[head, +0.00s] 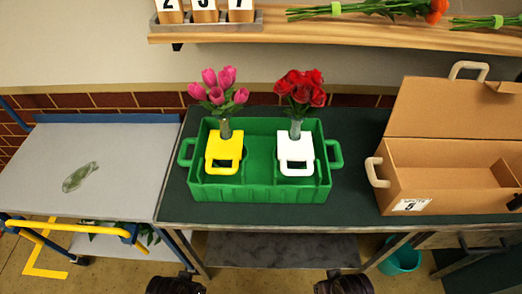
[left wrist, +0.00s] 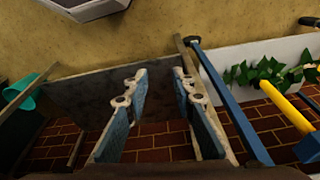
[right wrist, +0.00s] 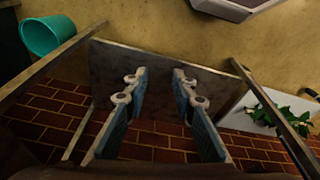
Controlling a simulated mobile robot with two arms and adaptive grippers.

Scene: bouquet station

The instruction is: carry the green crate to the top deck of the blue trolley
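The green crate (head: 262,192) stands on the dark table top (head: 350,205), with a loop handle at each end. It holds a yellow carrier (head: 224,148) with pink tulips (head: 219,88) and a white carrier (head: 296,148) with red roses (head: 300,88). The blue trolley's grey top deck (head: 115,150) is left of the table. My left gripper (head: 175,285) and right gripper (head: 343,284) are low, in front of the table. Both are open and empty in the left wrist view (left wrist: 160,85) and right wrist view (right wrist: 157,85). Neither touches the crate.
A crumpled clear-green item (head: 80,177) lies on the trolley deck; the rest is bare. A yellow bar (head: 75,228) runs along the trolley's front. An open cardboard box (head: 445,190) stands right of the crate. A teal bucket (head: 400,258) is below the table.

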